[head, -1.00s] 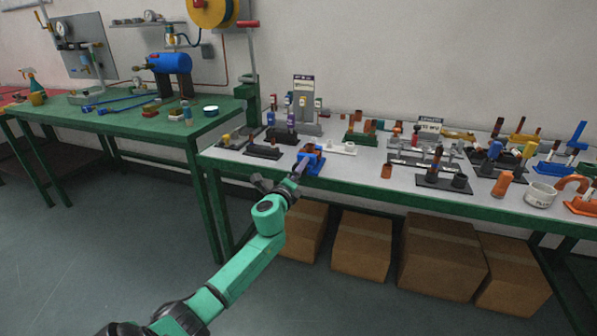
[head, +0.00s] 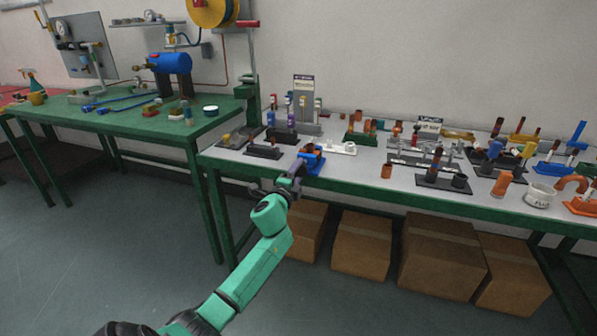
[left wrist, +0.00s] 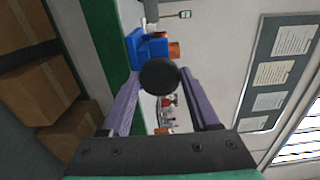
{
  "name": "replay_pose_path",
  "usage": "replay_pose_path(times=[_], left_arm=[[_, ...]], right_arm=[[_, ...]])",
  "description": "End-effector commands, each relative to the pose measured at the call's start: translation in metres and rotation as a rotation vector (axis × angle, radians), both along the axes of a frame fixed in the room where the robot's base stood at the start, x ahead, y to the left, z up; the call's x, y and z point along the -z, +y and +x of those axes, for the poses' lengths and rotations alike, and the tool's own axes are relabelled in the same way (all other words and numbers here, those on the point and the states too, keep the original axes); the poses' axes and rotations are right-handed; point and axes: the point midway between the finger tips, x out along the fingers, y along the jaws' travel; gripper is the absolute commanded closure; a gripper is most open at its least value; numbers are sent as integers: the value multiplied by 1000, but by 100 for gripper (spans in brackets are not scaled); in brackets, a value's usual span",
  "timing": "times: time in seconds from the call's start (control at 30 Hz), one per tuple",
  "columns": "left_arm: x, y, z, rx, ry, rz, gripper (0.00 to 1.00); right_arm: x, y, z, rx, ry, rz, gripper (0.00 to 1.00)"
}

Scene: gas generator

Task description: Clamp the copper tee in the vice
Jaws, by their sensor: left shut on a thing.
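The small blue vice (head: 314,165) stands at the front edge of the right bench's grey top. A copper piece, which looks like the tee (head: 309,149), sits at its top. In the left wrist view the vice (left wrist: 150,48) lies just beyond the fingers, with the copper tee (left wrist: 175,50) showing beside its blue body. My left gripper (head: 299,167) is at the front of the vice, its fingers shut on a round black knob (left wrist: 160,76) that hides part of the vice. I cannot tell how tightly the jaws hold the tee. My right gripper is not in view.
A black stand (head: 263,151) is left of the vice and a white fixture (head: 336,147) right of it. Several fittings and holders crowd the bench to the right, with a loose copper piece (head: 386,171) near the front. Cardboard boxes (head: 362,246) stand below.

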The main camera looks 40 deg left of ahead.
Motion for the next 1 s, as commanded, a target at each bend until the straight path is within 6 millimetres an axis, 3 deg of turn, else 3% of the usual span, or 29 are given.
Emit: replay_pose_path(times=[0.1,0.47,0.6,0.93,0.97,1.0], left_arm=[[1,1,0,0,76,216,94],[1,0,0,0,77,218,94],[1,1,0,-1,159,450,94],[1,0,0,-1,157,445,94],[1,0,0,-1,157,444,27],[1,0,0,-1,156,444,12]], right_arm=[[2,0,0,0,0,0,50],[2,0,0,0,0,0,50],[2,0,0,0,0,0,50],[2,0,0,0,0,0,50],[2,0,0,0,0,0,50],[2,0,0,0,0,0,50]])
